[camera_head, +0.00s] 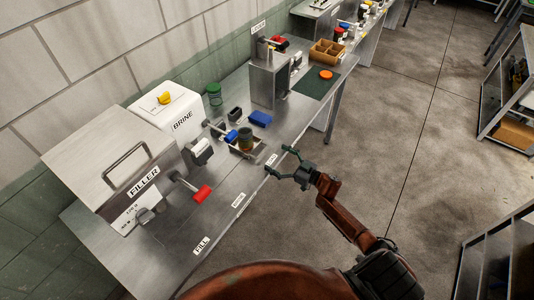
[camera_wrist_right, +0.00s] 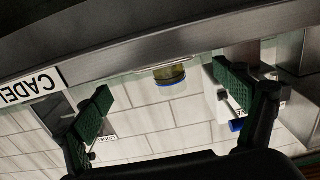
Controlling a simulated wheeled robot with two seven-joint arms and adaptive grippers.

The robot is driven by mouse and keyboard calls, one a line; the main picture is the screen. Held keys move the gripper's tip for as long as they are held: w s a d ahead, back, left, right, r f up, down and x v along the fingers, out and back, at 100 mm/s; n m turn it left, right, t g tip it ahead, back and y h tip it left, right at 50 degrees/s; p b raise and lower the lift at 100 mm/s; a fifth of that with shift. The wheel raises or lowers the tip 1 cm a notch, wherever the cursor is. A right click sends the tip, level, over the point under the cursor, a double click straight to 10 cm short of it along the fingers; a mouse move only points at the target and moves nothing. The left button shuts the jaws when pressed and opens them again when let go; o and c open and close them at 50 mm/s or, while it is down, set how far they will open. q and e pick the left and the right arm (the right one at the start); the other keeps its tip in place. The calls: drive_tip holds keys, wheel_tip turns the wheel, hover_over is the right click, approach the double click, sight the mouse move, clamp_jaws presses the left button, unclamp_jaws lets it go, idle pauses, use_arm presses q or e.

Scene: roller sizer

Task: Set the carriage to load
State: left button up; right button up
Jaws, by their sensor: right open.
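The carriage (camera_head: 238,151) appears to be the small tray-like holder on the steel bench, with a dark green jar (camera_head: 246,139) upright in it. It stands near the far one of several labels along the bench's front edge. The label nearest me reads FILL (camera_head: 201,245); the far label (camera_head: 271,160) is too small to read surely. My right gripper (camera_head: 281,161) is open and empty at the front edge by that far label, apart from the jar. In the right wrist view, the jar (camera_wrist_right: 170,75) shows upside down between and beyond the open fingers (camera_wrist_right: 165,100). My left gripper is not in view.
A steel FILLER box (camera_head: 120,165) with a red-handled lever (camera_head: 203,194) stands at left. A white BRINE box (camera_head: 168,115) is behind it. Blue pieces (camera_head: 260,118) and a steel upright housing (camera_head: 268,82) stand farther along.

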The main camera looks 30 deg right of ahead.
drive_tip(key=v, duration=0.5)
drive_tip(key=shift+s, duration=0.15)
drive_tip(key=shift+d, duration=0.1)
drive_tip(key=s+d+f+m+g+h, duration=0.25)
drive_tip(key=s+f, duration=0.35)
drive_tip(key=f, duration=0.6)
drive_tip(key=s+d+f+m+g+h, duration=0.1)
drive_tip(key=s+f+h, duration=0.35)
drive_tip(key=f, duration=0.75)
drive_tip(key=s+d+f+m+g+h, duration=0.1)
drive_tip(key=s+f+g, duration=0.1)
drive_tip(key=s+f, duration=0.75)
drive_tip(key=s+a+f+g, duration=0.3)
drive_tip(key=s+f, duration=0.4)
drive_tip(key=s, duration=0.4)
drive_tip(key=s+a+f+g, duration=0.3)
drive_tip(key=s+a+f, duration=0.3)
drive_tip(key=s, duration=0.5)
drive_tip(key=s+a+f+g, duration=0.3)
drive_tip(key=s+f, duration=0.6)
drive_tip(key=s, duration=0.3)
drive_tip(key=shift+a+f+b, duration=0.35)
drive_tip(key=shift+a+b, duration=0.1)
drive_tip(key=shift+a, duration=0.3)
